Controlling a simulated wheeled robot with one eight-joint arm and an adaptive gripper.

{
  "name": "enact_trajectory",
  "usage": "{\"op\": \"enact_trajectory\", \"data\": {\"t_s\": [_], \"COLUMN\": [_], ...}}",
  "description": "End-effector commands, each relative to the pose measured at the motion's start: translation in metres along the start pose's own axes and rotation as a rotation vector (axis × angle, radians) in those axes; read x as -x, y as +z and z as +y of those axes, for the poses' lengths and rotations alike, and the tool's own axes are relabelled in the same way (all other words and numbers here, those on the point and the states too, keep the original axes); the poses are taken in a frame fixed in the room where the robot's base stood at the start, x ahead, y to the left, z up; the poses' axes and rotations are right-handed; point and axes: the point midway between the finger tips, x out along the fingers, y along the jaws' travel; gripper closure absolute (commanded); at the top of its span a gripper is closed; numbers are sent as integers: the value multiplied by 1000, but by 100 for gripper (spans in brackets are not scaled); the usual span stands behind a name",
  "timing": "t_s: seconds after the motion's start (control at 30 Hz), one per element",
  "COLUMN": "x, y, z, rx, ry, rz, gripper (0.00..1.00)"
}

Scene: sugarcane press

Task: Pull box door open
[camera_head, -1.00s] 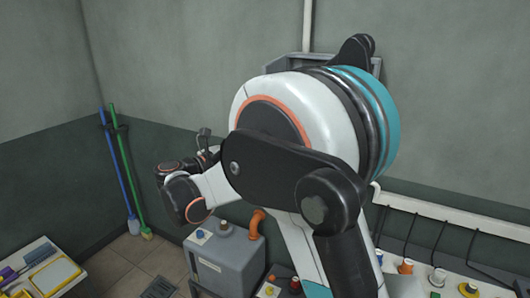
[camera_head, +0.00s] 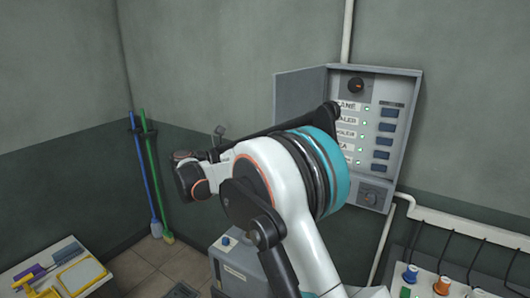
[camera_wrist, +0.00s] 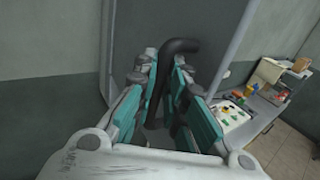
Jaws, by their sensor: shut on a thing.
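The grey wall box (camera_head: 400,85) stands open in the head view, with switches and small green lights inside. Its grey door (camera_head: 298,95) is swung out to the left, and my arm hides its lower part. In the wrist view, my gripper (camera_wrist: 163,78) is shut around the black curved handle (camera_wrist: 181,46) on the grey door panel (camera_wrist: 170,22). The handle's bent top shows above the fingers; its lower part is between them. My gripper cannot be made out clearly in the head view.
A grey machine (camera_head: 238,268) stands below my arm. A side table (camera_head: 62,268) with tools is at lower left, and a blue and a green pole (camera_head: 155,180) lean by the corner. A bench with knobs (camera_head: 440,286) is at lower right.

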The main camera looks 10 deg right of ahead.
Motion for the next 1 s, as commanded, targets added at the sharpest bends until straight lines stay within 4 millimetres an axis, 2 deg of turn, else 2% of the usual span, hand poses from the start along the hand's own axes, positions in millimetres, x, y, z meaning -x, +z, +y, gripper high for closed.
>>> {"op": "enact_trajectory", "data": {"t_s": [0.03,0.2,0.23,0.3,0.73,0.87,1.0], "x": [-5,-5,-5,-5,4,24,53], "y": [2,2,2,2,0,0,0], "z": [0,0,0,0,0,1,1], "rx": [1,1,1,1,0,0,0], "ry": [-3,-2,-2,-2,1,2,2], "rz": [-3,-3,-3,-2,-1,-1,-1], "gripper": [100,100,84,68,68,68,68]}}
